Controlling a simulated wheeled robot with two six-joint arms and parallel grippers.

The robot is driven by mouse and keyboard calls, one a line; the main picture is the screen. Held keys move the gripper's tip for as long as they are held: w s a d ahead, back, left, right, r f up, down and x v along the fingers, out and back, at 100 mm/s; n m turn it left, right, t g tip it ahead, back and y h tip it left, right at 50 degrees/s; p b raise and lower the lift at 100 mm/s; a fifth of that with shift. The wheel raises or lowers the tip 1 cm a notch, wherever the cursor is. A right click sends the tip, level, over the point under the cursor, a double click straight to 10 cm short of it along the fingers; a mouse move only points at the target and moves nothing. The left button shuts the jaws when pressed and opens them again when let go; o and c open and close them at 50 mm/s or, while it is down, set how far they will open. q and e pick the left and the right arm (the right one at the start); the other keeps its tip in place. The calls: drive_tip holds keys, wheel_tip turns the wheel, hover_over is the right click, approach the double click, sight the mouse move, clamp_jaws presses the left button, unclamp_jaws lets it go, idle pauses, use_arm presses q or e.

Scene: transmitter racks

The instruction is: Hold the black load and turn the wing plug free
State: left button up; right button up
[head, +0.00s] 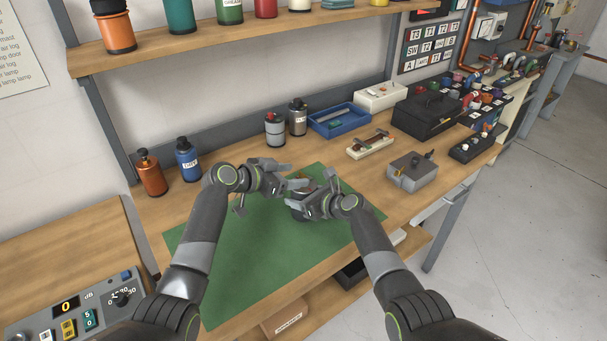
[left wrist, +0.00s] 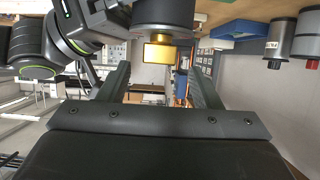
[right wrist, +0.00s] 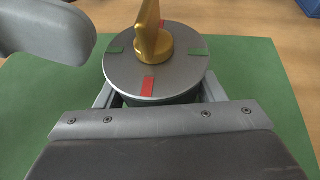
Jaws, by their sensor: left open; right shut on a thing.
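The black load (right wrist: 185,72) is a round body with a grey top disc bearing green and red marks. My right gripper (head: 305,207) is shut around its side, over the green mat. The brass wing plug (right wrist: 153,42) stands upright at the centre of the disc, in place. In the left wrist view, turned over, the wing plug (left wrist: 158,53) shows below the load (left wrist: 165,14). My left gripper (left wrist: 158,72) is open, with a finger to each side of the plug in that view and no contact visible. In the head view, my left gripper (head: 285,178) is close beside the load, which is mostly hidden.
The green mat (head: 240,270) is otherwise clear. An orange bottle (head: 151,175), a blue bottle (head: 187,162) and two canisters stand behind it. A blue tray (head: 338,119), a grey box (head: 411,172) and a black case (head: 427,116) are to the right.

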sight(303, 175)
use_arm(q)
drive_tip(key=shift+x, duration=2.2)
drive_tip(key=shift+c, duration=0.5)
drive_tip(key=c, duration=0.9)
drive_tip(key=shift+f+n+y, duration=0.1)
drive_tip(key=shift+n+y, duration=0.2)
drive_tip(key=n+t+y, duration=0.2)
drive_tip(key=n, duration=0.1)
drive_tip(key=shift+s+t+y, duration=0.1)
drive_tip(key=shift+t+y, duration=0.2)
drive_tip(key=shift+t, duration=0.1)
drive_tip(key=shift+n+t+y, duration=0.9)
drive_tip(key=shift+n+y, duration=0.8)
drive_tip(key=shift+y, duration=0.4)
